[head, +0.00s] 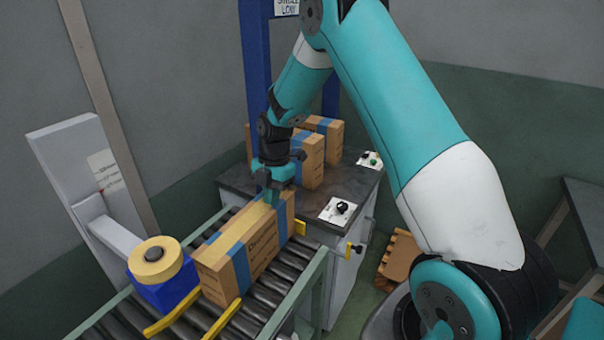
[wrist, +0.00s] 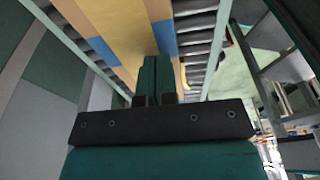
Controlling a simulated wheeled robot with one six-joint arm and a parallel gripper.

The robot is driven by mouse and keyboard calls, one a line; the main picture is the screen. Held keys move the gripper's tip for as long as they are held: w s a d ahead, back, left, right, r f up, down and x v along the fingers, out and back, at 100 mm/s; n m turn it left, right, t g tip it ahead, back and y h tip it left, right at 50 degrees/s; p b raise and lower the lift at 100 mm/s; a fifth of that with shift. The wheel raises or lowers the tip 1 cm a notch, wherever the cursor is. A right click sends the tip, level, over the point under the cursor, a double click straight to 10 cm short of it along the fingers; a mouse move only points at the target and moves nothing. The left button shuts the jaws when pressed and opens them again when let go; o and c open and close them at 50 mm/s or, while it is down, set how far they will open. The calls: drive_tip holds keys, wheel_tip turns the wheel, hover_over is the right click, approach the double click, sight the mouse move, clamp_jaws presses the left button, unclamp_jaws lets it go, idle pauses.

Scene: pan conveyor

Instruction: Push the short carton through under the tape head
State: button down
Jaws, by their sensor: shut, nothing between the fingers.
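A brown carton (head: 218,275) with blue bands and a tan strip along its top lies on the roller conveyor. The tape head (head: 160,285), a blue block with a yellow roll, stands close beside its near left end on a grey bracket. I cannot tell how much of the carton is under it. My gripper (head: 271,198) points down at the far end of the carton, shut and empty. In the wrist view my shut fingers (wrist: 155,62) overlap the carton's banded top (wrist: 105,25). Whether they touch it is unclear.
Yellow guide rails (head: 172,312) flank the rollers. Beyond the conveyor, more cartons (head: 310,158) stand on a dark-topped cabinet (head: 352,185) with a knob panel (head: 339,210). A blue frame (head: 256,70) rises behind my gripper.

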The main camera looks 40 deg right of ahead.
drive_tip(key=w+d+b, duration=0.1)
drive_tip(key=w+d, duration=0.1)
drive_tip(key=d, duration=0.5)
drive_tip(key=w+d+b, duration=0.2)
drive_tip(key=w+d, duration=0.1)
drive_tip(key=d, duration=0.5)
drive_tip(key=shift+w, duration=0.2)
